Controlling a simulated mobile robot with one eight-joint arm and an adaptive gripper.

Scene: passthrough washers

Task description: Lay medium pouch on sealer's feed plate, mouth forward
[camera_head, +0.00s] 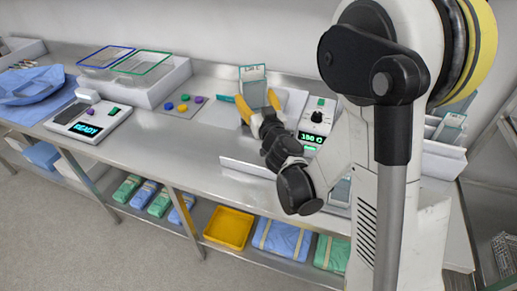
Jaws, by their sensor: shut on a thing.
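My gripper (258,104), with orange fingertips, is shut on a clear, grey-tinted pouch (253,82). The pouch stands roughly upright above the fingers, with a pale label strip near its top edge. Which end is its mouth is too small to tell. The sealer (317,117) is a white unit with a green button, a dark knob and a lit temperature display; it stands to the right of my gripper. A pale plate-like surface lies behind my gripper; my gripper and arm partly hide the sealer's feed area, so I cannot tell whether the pouch touches it.
A device reading READY (88,121) stands at the left front. Coloured round pieces (184,103) lie on a mat. Pouches stand in a rack at right (450,128). The counter's (165,145) front middle is clear.

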